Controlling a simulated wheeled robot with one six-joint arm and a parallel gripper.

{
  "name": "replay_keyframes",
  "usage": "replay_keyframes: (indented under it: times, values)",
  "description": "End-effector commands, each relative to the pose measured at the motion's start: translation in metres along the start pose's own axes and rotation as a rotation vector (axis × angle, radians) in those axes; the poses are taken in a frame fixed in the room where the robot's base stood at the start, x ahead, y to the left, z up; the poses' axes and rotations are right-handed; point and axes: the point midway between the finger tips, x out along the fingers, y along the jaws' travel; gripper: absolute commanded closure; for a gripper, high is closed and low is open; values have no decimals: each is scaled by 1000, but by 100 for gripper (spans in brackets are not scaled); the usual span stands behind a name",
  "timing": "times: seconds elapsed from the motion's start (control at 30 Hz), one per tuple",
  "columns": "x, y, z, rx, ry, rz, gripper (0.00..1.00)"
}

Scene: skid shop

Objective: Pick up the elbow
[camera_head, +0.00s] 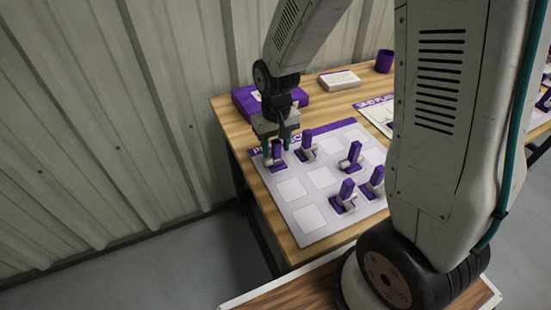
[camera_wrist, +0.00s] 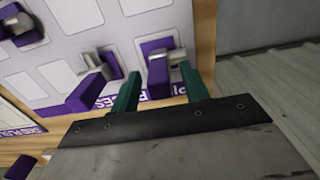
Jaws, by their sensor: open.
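Several similar pieces, each with an upright purple block and a light grey or metallic part at its foot, stand on a white board (camera_head: 308,220) with square outlines. I cannot tell for certain which is the elbow. My gripper (camera_head: 277,147) is open over the piece at the board's back left corner, a purple piece (camera_head: 278,158). In the wrist view, my two green fingers (camera_wrist: 160,72) stand either side of that purple piece (camera_wrist: 158,80) and its metallic cylinder (camera_wrist: 177,57). The fingers seem apart from it. A neighbouring piece (camera_wrist: 90,90) stands close beside the left finger.
Other pieces stand on the board at the back (camera_head: 306,146), middle (camera_head: 352,155) and front (camera_head: 345,194). A purple box (camera_head: 245,103) lies behind my gripper, with a white-topped box (camera_head: 340,80) and purple cup (camera_head: 384,61) further right. A corrugated wall (camera_head: 130,120) borders the table's left.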

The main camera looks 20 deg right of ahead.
Motion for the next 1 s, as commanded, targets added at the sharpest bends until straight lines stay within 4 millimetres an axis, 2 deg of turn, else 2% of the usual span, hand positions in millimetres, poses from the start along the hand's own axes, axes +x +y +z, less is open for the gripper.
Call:
replay_keyframes:
  times: [0.1, 0.37, 0.53, 0.87, 1.0]
  values:
    - [12, 0, 0, 0, -1, 0, 55]
    - [14, 0, 0, 0, 2, 0, 55]
    - [14, 0, 0, 0, 1, 0, 99]
    - [13, 0, 0, 0, 1, 0, 100]
    - [0, 0, -1, 0, 5, 0, 100]
